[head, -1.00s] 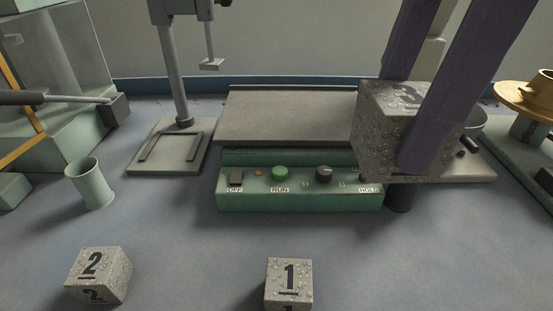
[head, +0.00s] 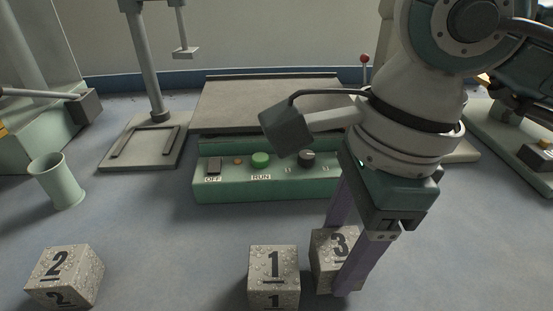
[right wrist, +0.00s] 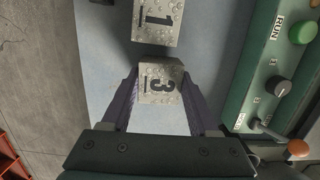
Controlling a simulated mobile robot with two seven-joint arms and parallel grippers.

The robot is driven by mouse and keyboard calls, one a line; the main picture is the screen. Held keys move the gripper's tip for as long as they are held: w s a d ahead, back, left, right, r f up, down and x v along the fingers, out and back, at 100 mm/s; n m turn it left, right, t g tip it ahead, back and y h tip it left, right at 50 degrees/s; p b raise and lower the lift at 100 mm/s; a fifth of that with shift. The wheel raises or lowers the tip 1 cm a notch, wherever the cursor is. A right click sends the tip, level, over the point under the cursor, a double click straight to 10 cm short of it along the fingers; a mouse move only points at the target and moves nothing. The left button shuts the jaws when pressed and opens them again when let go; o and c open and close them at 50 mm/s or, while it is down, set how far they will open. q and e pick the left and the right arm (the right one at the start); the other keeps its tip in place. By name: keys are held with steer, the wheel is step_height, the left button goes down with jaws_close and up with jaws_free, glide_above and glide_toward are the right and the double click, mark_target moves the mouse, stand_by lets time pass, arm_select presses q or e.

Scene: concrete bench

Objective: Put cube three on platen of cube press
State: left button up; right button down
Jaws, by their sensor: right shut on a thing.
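Cube three (head: 323,262), a pitted grey concrete cube marked 3, is at the front of the bench, just right of cube one (head: 274,277). My right gripper (head: 345,262) points down with its purple fingers shut on opposite sides of cube three. The right wrist view also shows cube three (right wrist: 161,86) between the fingers, close to cube one (right wrist: 157,20). I cannot tell whether cube three touches the bench. Several machines stand behind; I cannot tell for sure which is the cube press, and no platen is clearly seen. My left gripper is not in view.
Cube two (head: 65,276) is at the front left. A green control box (head: 235,186) with OFF and RUN labels fronts a grey plate (head: 240,108). A column stand (head: 145,150) and a pale green cup (head: 57,183) stand left. Bench between cup and control box is clear.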

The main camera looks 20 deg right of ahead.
steer(key=shift+f, duration=0.45)
steer(key=shift+f, duration=0.2)
steer(key=shift+c, duration=0.7)
jaws_free()
steer(key=shift+r, duration=0.1)
